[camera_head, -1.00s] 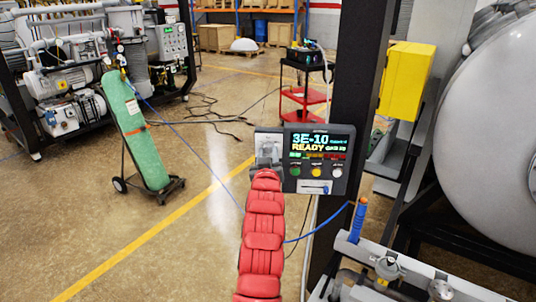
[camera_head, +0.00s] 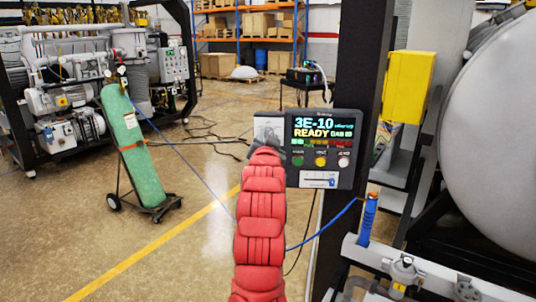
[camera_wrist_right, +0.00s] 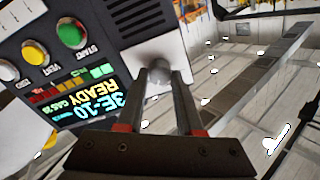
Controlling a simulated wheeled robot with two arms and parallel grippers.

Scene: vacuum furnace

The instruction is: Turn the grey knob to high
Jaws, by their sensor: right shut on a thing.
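The control panel (camera_head: 346,182) is a dark box on a black post, with a lit screen reading 3E-10 READY and green, yellow and white buttons. A pale plate (camera_head: 268,127) is at its left side. My right gripper (camera_head: 265,148) is at that plate, at the end of my red arm, which hides its lower part. In the right wrist view, my right gripper's fingers (camera_wrist_right: 160,82) are shut on the grey knob (camera_wrist_right: 159,71) in front of the pale plate. The fingers hide much of the knob, so its setting cannot be read. My left gripper is out of view.
A green gas cylinder (camera_head: 133,145) stands on a cart at left, with a blue hose trailing from it. A yellow box (camera_head: 406,83) and a large grey vessel (camera_head: 492,125) are at right. Open floor lies between the cylinder and my arm.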

